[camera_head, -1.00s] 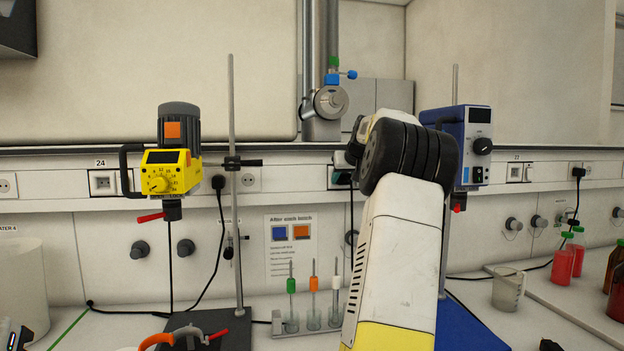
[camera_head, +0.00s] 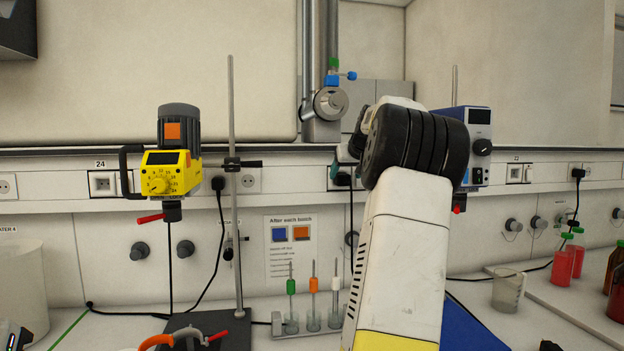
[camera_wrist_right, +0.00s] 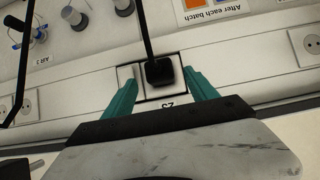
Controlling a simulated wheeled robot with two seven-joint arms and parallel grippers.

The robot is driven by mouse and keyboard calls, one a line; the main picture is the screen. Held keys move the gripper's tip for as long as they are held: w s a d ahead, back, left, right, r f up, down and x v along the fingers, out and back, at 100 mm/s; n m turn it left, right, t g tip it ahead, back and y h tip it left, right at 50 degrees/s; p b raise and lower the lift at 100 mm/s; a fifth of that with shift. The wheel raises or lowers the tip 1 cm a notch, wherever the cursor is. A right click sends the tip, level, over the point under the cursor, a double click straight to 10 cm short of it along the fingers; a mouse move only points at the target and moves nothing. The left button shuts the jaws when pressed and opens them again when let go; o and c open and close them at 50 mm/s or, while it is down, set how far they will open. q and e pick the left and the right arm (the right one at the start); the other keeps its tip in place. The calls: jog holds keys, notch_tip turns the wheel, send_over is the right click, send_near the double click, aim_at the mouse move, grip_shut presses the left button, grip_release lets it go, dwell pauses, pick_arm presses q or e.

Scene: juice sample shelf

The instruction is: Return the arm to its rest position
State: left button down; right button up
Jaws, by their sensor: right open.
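My right arm rises in front of the bench in the head view, its black joint and white link covering part of the blue stirrer. My right gripper (camera_head: 335,171) shows there only as a bit of teal finger near the wall sockets. In the right wrist view, the gripper's two teal fingers (camera_wrist_right: 160,77) are apart, one on each side of a black plug (camera_wrist_right: 159,72) in a wall socket. I cannot tell whether they touch it. The plug (camera_head: 343,181) also shows in the head view. My left gripper is not in view.
A yellow stirrer (camera_head: 171,172) hangs by a stand rod (camera_head: 233,200) at left. The blue stirrer (camera_head: 478,146) is behind my arm at right. A brush rack (camera_head: 312,322), a beaker (camera_head: 508,289) and red bottles (camera_head: 563,264) stand on the bench. Several cables hang along the wall.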

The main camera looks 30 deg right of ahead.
jog(key=s+a+f+n+g+y, duration=0.15)
jog(key=s+a, duration=0.45)
jog(key=a, duration=0.7)
jog(key=s+a+f+n+y, duration=0.15)
jog(key=s+a, duration=0.35)
jog(key=a, duration=0.8)
jog(key=s+a+f+g+y, duration=0.1)
jog(key=s+a+f, duration=0.6)
jog(key=s, duration=0.4)
jog(key=s+a+f+n+g+y, duration=0.1)
jog(key=s+a+f+g, duration=0.1)
jog(key=s+a+f, duration=0.6)
jog(key=s+f, duration=0.1)
jog(key=s, duration=0.2)
jog(key=shift+f+y, duration=0.15)
jog(key=shift+y, duration=0.15)
